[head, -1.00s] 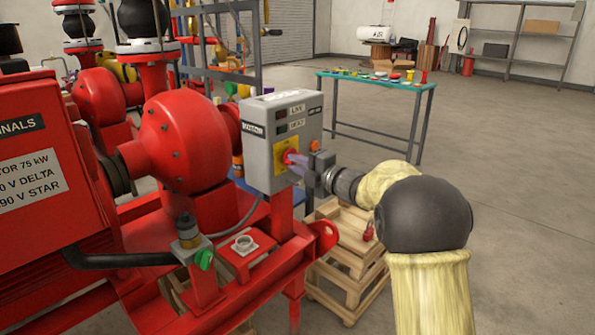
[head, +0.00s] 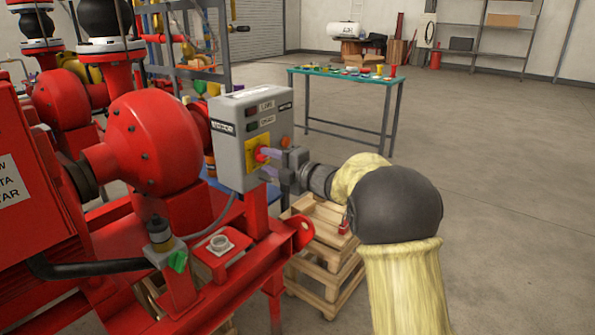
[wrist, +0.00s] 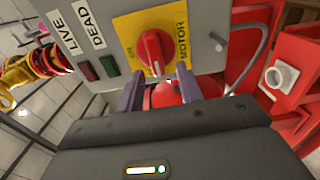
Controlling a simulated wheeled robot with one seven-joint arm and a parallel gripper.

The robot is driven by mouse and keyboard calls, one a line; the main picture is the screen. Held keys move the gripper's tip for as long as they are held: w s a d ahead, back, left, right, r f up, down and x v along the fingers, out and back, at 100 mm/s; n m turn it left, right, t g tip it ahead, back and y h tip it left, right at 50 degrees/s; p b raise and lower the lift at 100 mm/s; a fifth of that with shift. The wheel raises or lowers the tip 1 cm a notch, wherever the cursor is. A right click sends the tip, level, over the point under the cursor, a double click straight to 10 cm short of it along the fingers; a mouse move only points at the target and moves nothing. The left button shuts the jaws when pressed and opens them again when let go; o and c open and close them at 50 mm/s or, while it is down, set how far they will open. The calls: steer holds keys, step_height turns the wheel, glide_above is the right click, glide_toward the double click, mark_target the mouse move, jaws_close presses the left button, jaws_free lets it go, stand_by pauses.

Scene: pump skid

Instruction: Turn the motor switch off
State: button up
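The motor switch is a red rotary knob (wrist: 153,52) on a yellow plate (wrist: 178,28) marked ON and MOTOR, on the front of a grey control box (head: 238,150). In the wrist view the knob's grip bar runs roughly up and down the picture. My gripper (wrist: 160,70) is open, its two purple fingers apart at the near side of the knob, one toward each side. I cannot tell whether they touch it. In the head view my gripper (head: 272,162) is right in front of the yellow plate, and its fingers partly hide the knob (head: 261,155).
LIVE and DEAD labels with indicator lamps (head: 251,120) sit above the switch. The red pump (head: 150,145) is left of the box. A wooden pallet stack (head: 325,265) with a red padlock (head: 344,226) stands below my arm. A green table (head: 345,77) stands behind; the floor at right is clear.

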steer(key=p+v, duration=0.1)
steer(key=v, duration=1.5)
steer(key=shift+s+d, duration=0.25)
steer(key=shift+d, duration=0.1)
steer(key=shift+f, duration=0.1)
